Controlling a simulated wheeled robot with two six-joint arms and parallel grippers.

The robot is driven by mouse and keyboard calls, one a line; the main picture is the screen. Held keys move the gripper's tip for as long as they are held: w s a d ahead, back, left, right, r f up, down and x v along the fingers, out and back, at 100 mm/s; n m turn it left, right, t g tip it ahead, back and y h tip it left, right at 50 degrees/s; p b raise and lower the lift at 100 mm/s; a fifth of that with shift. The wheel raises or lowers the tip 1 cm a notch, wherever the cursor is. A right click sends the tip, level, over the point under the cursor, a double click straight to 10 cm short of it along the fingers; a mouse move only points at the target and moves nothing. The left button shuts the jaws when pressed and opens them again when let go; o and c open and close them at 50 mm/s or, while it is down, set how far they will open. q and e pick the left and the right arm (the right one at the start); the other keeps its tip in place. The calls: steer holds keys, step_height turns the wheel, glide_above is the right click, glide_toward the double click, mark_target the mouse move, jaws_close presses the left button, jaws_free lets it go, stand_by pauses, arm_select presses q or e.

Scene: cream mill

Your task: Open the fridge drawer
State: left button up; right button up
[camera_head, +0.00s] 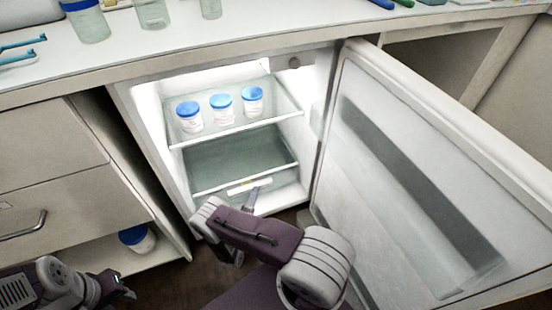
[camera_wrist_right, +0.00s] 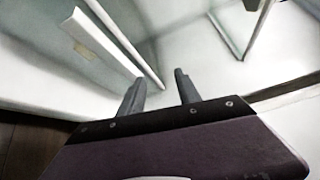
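The fridge (camera_head: 152,130) stands open under the counter, with its door (camera_head: 420,190) swung out to the right. Its clear drawer (camera_head: 285,180) is at the bottom, below the shelf, with a pale handle strip (camera_head: 250,184) on its front. A white strip that looks like this handle shows in the right wrist view (camera_wrist_right: 100,42). My right gripper (camera_head: 253,196) is just in front of the drawer front, near the handle. In its wrist view its two fingers (camera_wrist_right: 160,88) are apart with nothing between them. My left gripper (camera_head: 128,292) is low at the left, away from the fridge; its fingers are unclear.
Several blue-lidded jars (camera_head: 222,108) stand on the fridge shelf (camera_head: 240,127). The counter (camera_head: 250,28) above holds jars and blue tools. Cabinet drawers (camera_head: 60,185) are at the left, with a blue-lidded jar (camera_head: 138,239) in the low opening. The open door bounds the right side.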

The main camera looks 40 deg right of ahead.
steer(key=s+d+r+m+g+p, duration=0.1)
steer(key=r+m+g+p, duration=0.3)
steer(key=r, duration=0.4)
steer(key=s+d+r+m+g+p, duration=0.2)
steer(key=s+r+m+g+p, duration=0.2)
steer(key=r, duration=0.4)
steer(key=s+d+r+m+g+p, duration=0.1)
steer(key=s+r+m+g+p, duration=0.2)
steer(key=r+m+p, duration=0.3)
steer(key=shift+s+d+r+m+g, duration=0.2)
steer(key=shift+r+m+g, duration=0.2)
steer(key=shift+r+m, duration=0.8)
steer(key=shift+r, duration=0.15)
